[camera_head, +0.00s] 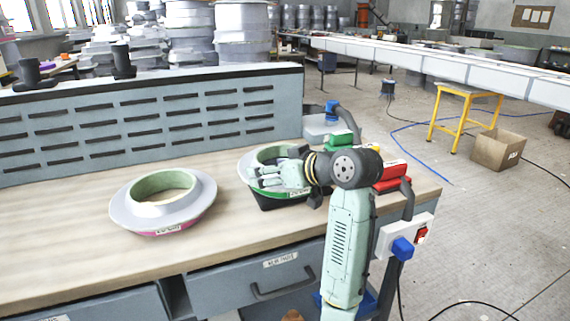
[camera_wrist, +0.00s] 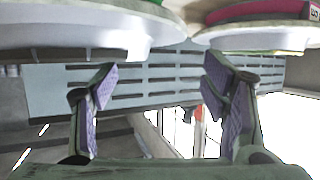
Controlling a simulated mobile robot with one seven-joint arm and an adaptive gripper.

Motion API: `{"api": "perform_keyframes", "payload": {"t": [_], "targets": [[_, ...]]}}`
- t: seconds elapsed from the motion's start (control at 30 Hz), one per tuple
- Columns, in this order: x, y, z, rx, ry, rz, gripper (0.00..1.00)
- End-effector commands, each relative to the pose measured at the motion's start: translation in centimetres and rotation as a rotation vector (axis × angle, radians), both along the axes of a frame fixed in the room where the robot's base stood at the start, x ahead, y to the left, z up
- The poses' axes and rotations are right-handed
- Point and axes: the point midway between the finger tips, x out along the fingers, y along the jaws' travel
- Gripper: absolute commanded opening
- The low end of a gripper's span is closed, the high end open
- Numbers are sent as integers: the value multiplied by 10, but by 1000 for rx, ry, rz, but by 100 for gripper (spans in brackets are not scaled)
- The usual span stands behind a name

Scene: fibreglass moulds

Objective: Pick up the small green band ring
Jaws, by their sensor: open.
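The ring with a green band (camera_head: 246,166) sits on a dark stand at the right of the workbench, with a pale flange and green inner wall. My gripper (camera_head: 262,178) is in front of it in the head view, its fingers open and covering part of it. I cannot tell whether they touch the ring. In the wrist view, which looks upside down, the spread fingers (camera_wrist: 160,85) have nothing between them. A pale flange (camera_wrist: 80,35), apparently this ring's, fills the upper left, with a trace of green at the top edge.
A second ring, with a pink band (camera_head: 160,218), sits left on the bench and shows at the wrist view's upper right (camera_wrist: 258,10). A slotted grey panel (camera_head: 150,115) stands behind. Red (camera_head: 392,178) and green (camera_head: 341,138) items crowd the right end. Bench between rings is clear.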

Motion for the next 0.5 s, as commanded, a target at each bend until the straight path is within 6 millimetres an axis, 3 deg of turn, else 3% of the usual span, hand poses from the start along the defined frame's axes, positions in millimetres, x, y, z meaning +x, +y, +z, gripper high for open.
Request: {"api": "perform_keyframes", "payload": {"t": [0.5], "targets": [[40, 35, -22, 1, 1, 0, 68]]}}
